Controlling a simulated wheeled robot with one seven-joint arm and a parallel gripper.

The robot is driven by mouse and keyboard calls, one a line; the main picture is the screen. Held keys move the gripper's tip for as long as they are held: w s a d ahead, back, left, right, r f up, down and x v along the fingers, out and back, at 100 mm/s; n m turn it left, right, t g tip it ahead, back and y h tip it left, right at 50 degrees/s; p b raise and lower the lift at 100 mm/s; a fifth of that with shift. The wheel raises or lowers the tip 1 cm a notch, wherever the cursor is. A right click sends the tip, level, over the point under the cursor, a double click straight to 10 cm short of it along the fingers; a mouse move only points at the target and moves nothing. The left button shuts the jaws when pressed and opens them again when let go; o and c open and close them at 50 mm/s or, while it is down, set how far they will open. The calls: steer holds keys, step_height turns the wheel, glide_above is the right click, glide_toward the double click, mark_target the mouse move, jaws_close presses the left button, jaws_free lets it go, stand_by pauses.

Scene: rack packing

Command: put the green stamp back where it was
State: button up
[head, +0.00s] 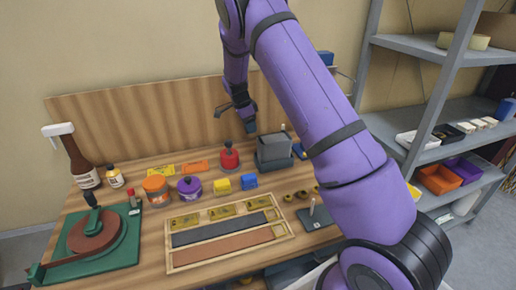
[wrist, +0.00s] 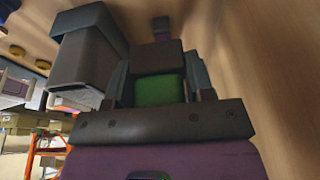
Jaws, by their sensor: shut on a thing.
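My gripper (head: 237,112) is raised above the back of the wooden workbench (head: 160,235), behind the red stamp (head: 229,158) and left of the dark grey box-shaped device (head: 273,150). In the wrist view, my gripper (wrist: 160,85) is shut on the green stamp (wrist: 158,92). Its green part shows between the fingers, with a dark block above it in the picture. In the head view, I cannot make out the green of the held stamp. The red stamp stands upright on the bench.
A wooden tray (head: 172,262) with yellow plates and two long strips lies at the front. Orange (head: 155,188) and purple (head: 189,188) jars, a yellow block (head: 221,183) and a blue block (head: 249,181) stand behind it. A grey shelf (head: 425,50) is at the right.

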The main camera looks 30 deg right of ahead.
mark_target(252, 151)
step_height(252, 151, down, 10)
steer(key=shift+r, duration=0.25)
steer(key=shift+f, duration=0.15)
steer(key=o, duration=0.8)
